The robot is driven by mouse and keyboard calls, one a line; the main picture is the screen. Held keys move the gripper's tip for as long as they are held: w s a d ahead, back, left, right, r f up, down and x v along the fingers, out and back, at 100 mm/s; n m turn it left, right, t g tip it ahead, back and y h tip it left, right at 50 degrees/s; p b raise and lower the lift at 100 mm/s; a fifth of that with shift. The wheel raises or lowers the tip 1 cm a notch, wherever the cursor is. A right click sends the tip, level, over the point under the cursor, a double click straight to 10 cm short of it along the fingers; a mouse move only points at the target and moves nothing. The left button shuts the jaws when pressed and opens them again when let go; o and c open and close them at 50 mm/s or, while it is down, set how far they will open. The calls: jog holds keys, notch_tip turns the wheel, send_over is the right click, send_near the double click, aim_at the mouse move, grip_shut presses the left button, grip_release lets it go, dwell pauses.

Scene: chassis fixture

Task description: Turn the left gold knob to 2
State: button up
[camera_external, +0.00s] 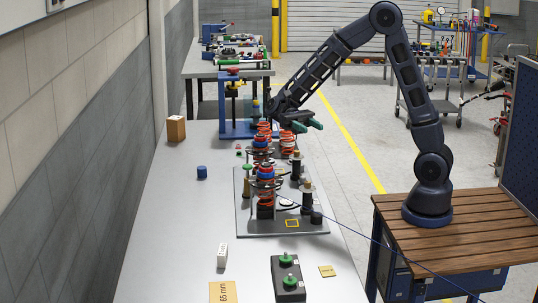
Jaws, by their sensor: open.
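The chassis fixture is a grey plate (262,226) on the long bench, carrying red-orange coil springs and dark posts. One dark post near the plate's right side has a small gold-toned top (306,186). Another post with a gold-brown top (296,155) stands farther back. I cannot tell which of these is the left gold knob, and no number marks are readable. My gripper (307,125), with green fingers, is open and empty above the far end of the fixture, apart from both posts. Springs and my gripper hide part of the fixture's far end.
A black box (288,291) with green knobs stands at the bench's near end, beside a "65 mm" card (223,292) and a white block (222,255). A blue cylinder (202,172) and wooden block (176,128) are at left. The bench's left side is mostly clear.

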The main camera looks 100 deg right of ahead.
notch_tip(320, 180, down, 2)
jog(key=s+a+f+h, duration=0.1)
jog(key=s+a+h, duration=0.1)
jog(key=h, duration=0.1)
jog(key=n+t+h, duration=0.5)
jog(key=t+h, duration=0.2)
jog(key=h, duration=0.7)
send_near(308, 184)
jog(key=f, duration=0.2)
jog(key=d+f, duration=0.1)
jog(key=f, duration=0.5)
jog(key=shift+w+d+f, duration=0.15)
jog(key=shift+d, duration=0.15)
grip_shut()
